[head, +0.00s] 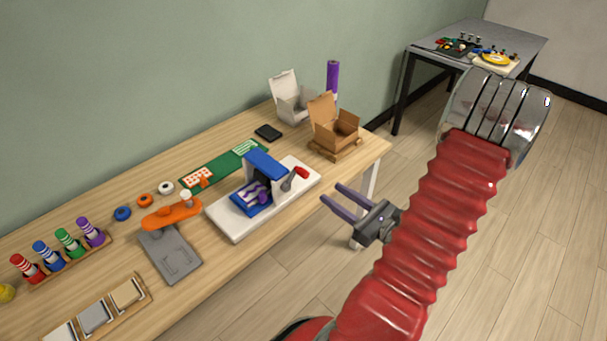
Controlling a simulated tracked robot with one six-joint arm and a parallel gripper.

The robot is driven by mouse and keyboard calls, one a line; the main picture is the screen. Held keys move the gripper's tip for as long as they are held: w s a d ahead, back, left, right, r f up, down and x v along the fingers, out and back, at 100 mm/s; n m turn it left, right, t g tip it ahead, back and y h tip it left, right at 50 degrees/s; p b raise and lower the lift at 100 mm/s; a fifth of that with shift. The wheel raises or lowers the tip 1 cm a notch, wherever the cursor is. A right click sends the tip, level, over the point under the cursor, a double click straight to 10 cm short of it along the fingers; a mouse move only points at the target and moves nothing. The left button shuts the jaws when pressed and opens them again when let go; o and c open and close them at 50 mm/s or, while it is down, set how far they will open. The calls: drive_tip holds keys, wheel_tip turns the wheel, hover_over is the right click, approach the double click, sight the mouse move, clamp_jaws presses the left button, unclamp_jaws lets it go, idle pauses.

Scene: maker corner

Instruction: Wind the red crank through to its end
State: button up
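The red crank (301,172) is a red knob on a grey metal arm. It sits on the right side of a small blue and grey press-like device (265,163) on a white base board (228,225). A blue piece with purple shapes (252,198) lies at the front of the device. My gripper (332,195) is open and empty, with its two purple-grey fingers apart and pointing left. In the picture it is below and to the right of the crank, and it does not touch it.
The wooden table (205,285) also holds an orange tool (171,214) on a grey plate (172,262), a rack of coloured cylinders (68,262), and an open cardboard box (336,133). A white box (292,108) stands behind. Free floor lies right of the table.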

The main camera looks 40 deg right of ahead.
sight(307, 177)
drive_tip(key=shift+w+a, duration=0.15)
drive_tip(key=shift+w, duration=3)
drive_tip(key=shift+w+a, duration=0.15)
drive_tip(key=shift+w, duration=3)
drive_tip(key=shift+c, duration=0.4)
clamp_jaws()
